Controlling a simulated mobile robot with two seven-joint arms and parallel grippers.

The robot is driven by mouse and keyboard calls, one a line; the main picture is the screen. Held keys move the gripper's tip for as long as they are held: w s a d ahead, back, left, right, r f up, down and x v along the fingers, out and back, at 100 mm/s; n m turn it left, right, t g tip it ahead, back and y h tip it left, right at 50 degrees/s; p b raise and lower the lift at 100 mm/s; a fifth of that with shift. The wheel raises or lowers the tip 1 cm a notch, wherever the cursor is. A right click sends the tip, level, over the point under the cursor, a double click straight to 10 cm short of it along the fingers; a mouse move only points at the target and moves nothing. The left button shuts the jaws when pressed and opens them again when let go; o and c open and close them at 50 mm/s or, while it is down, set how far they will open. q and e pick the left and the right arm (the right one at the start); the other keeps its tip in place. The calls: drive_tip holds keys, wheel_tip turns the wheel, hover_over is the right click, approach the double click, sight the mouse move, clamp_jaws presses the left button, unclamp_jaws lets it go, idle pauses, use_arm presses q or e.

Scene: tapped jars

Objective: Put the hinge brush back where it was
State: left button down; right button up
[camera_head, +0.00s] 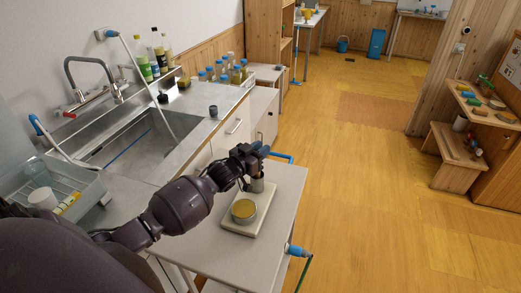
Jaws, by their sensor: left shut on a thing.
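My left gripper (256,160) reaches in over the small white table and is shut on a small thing. Little of that thing shows; a blue piece (263,150) at the fingers looks like part of the hinge brush, but its brush end cannot be made out. A grey metal cylinder (257,185) stands just below the gripper, partly hidden by it. A round tin with a yellow top (243,209) stands in front of it on a pale board (239,228). My right gripper is not in view.
The white table (208,246) has bare surface left of the board. A sink (140,140) with counter is at left, with a small dark cup (213,111) and several blue-capped jars (219,69). A grey rack (75,187) is at lower left.

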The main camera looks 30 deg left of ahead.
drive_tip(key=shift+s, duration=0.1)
use_arm(q)
drive_tip(key=c, duration=1)
unclamp_jaws()
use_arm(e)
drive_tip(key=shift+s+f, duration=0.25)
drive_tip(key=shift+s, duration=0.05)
use_arm(q)
drive_tip(key=shift+s+a, duration=0.1)
drive_tip(key=shift+s, duration=0.45)
drive_tip(key=s, duration=0.3)
drive_tip(key=s+a, duration=0.1)
drive_tip(key=s, duration=0.6)
drive_tip(key=shift+s+a, duration=0.35)
drive_tip(key=shift+s, duration=0.05)
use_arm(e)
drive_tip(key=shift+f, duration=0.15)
